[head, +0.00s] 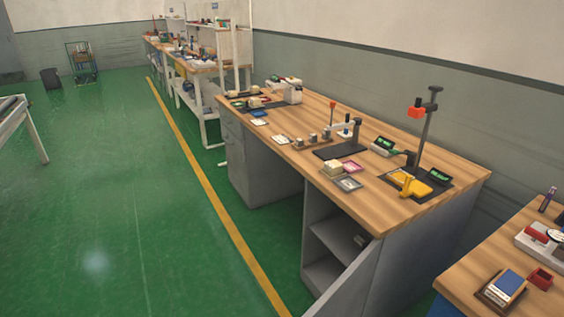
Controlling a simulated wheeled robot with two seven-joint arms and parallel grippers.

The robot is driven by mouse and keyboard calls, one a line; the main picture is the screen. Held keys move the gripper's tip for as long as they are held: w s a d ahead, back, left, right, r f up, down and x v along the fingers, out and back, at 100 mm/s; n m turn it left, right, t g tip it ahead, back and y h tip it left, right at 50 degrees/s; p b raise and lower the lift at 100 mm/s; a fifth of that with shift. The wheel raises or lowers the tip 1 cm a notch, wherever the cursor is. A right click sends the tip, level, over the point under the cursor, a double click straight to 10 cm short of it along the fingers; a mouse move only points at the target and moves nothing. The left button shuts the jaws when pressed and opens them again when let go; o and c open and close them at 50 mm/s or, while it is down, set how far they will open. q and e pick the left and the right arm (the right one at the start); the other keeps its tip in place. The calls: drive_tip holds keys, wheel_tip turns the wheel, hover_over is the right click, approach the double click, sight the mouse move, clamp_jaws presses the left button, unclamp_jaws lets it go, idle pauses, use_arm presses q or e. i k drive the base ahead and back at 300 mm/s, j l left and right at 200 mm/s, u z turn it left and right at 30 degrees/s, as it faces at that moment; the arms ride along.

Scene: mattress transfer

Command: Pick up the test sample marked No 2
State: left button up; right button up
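No label No 2 can be read at this distance, so I cannot tell which thing is the marked test sample. Small pale blocks (333,168) sit near the front edge of the wooden workbench (380,203), next to a pink tray (353,166) and a grey tray (349,183). A row of small grey-brown pieces (312,138) stands farther left on the same bench. Neither of my grippers is in view.
A yellow device (411,184) lies beneath a tall stand (428,125) at the bench's right end. Another bench (468,283) is at lower right. Green floor (130,220) is open on the left, crossed by a yellow line (203,185).

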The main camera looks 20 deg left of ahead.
sight(256, 101)
drive_tip(key=j+u, duration=0.25)
drive_tip(key=i+j+u, duration=0.1)
drive_tip(key=j+u, duration=0.15)
drive_tip(key=i+j+u, duration=0.35)
drive_tip(key=i+j, duration=0.5)
drive_tip(key=j, duration=0.15)
drive_tip(key=i+j+u, duration=0.4)
drive_tip(key=i+j, duration=0.4)
drive_tip(key=i, duration=0.15)
drive_tip(key=i+z, duration=0.2)
drive_tip(key=i, duration=0.35)
drive_tip(key=i+z, duration=0.2)
drive_tip(key=i, duration=0.35)
drive_tip(key=i+j+z, duration=0.2)
drive_tip(key=i, duration=0.35)
drive_tip(key=i+j+z, duration=0.2)
drive_tip(key=i, duration=0.35)
